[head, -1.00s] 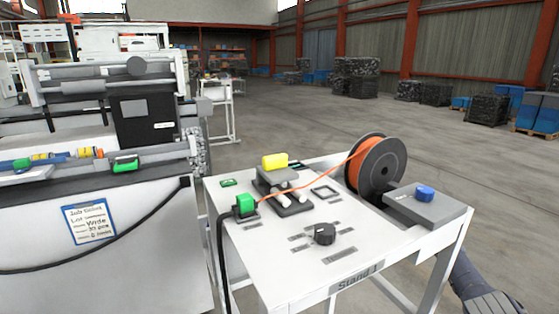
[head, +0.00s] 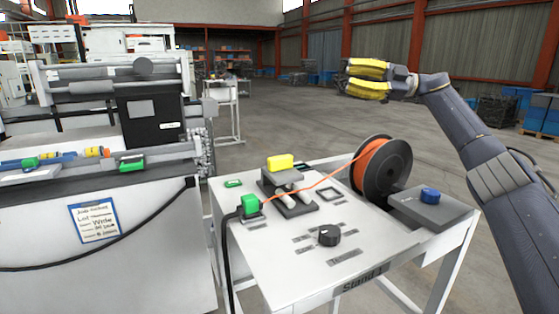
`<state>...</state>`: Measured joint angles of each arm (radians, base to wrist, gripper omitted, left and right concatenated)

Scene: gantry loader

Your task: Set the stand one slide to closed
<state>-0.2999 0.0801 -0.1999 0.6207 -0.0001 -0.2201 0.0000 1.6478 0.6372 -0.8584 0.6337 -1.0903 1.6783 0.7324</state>
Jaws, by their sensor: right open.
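The Stand 1 table (head: 275,265) carries a small mechanism with a yellow block (head: 280,161) on a dark base with pale rods (head: 287,198); it looks like the slide, but its exact setting cannot be read. A green block (head: 250,204) sits at its left, with an orange strand running to the spool. My right gripper (head: 350,79) has yellow fingers, is open and empty, and is raised in the air, above and right of the mechanism in the picture and apart from it. My left gripper is not in view.
An orange spool with dark flanges (head: 388,172) stands at the table's back right, beside a grey box with a blue knob (head: 430,195). A black knob (head: 329,235) sits among small labels. A larger machine (head: 150,120) stands at left; a black cable (head: 226,260) hangs between.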

